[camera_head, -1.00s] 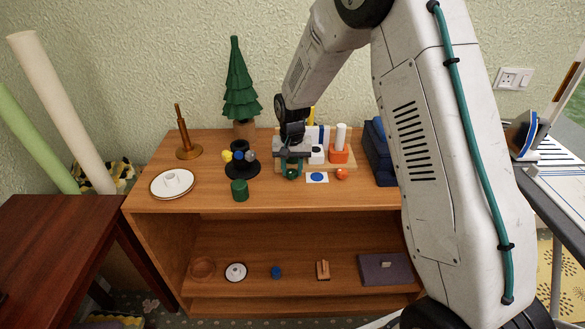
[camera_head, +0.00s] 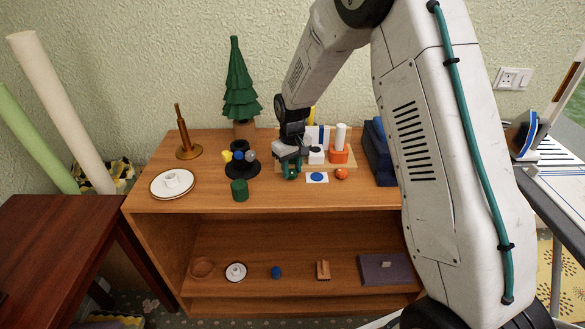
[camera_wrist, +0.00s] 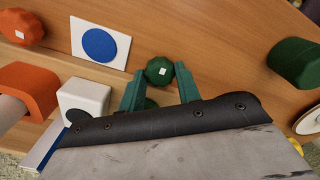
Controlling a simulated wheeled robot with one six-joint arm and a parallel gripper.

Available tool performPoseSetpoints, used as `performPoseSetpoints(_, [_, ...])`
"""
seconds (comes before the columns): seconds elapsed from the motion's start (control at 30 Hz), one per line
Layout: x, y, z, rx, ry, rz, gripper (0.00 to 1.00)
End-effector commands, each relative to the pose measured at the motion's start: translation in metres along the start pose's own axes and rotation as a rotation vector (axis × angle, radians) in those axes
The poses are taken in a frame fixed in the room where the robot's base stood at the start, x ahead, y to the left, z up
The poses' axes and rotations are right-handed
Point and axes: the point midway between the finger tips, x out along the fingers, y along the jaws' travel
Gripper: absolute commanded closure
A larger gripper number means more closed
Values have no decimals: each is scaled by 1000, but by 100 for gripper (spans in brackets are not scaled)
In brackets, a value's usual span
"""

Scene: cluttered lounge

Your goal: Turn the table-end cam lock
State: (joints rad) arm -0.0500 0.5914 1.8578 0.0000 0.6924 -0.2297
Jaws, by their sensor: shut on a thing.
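A faceted dark green knob (camera_wrist: 159,71) with a small white square on it sits between the two green fingers of my gripper (camera_wrist: 160,76) in the wrist view. The fingers are closed on its sides. A similar orange knob (camera_head: 341,174) stands to the right, also in the wrist view (camera_wrist: 22,27). I cannot tell from markings which part is the cam lock.
A card with a blue dot (camera_head: 317,178) lies right of my gripper. A white block (camera_head: 316,155) and an orange block (camera_head: 338,155) stand close behind. A black stand (camera_head: 242,168) and green cylinder (camera_head: 240,190) are left. The front right shelf top is clear.

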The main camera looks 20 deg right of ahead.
Motion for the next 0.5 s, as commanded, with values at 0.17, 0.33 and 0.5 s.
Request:
performPoseSetpoints(0.17, [0,0,0,-12,0,0,90])
performPoseSetpoints(0.33, [0,0,0,-12,0,0,90])
performPoseSetpoints(0.5, [0,0,0,-12,0,0,50])
